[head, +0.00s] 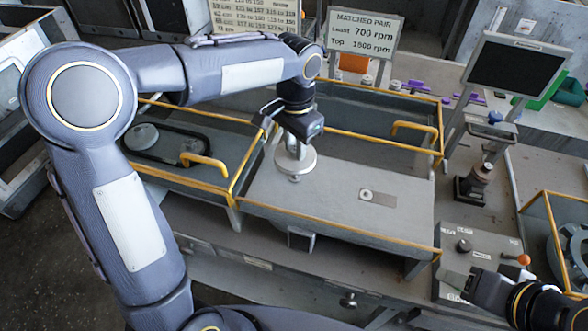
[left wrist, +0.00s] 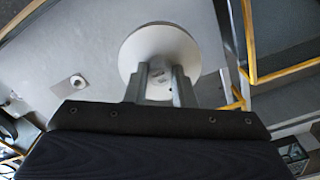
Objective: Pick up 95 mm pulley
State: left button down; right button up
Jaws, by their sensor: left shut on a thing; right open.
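The grey disc-shaped pulley (head: 296,163) is under my left gripper (head: 294,146), above or on the grey bench panel; I cannot tell if it touches. In the left wrist view the pale round pulley (left wrist: 150,45) lies at the tips of my left gripper's two fingers (left wrist: 160,78), which are shut on its middle part. No size mark is readable on it. My right gripper (head: 456,284) is open at the lower right, over the control box.
A left tray (head: 185,183) with yellow edges holds a black belt and round parts. A small round part (head: 366,195) sits on the bench panel (head: 330,215). A sign (head: 362,32) and a dark monitor (head: 517,65) stand behind. A control box (head: 480,246) is at right.

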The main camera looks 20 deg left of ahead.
pick_arm(q)
jog(key=s+d+r, duration=0.2)
jog(key=s, duration=0.6)
jog(key=shift+s+d+b, duration=0.25)
jog(key=shift+s+b, duration=0.1)
dwell(0.3)
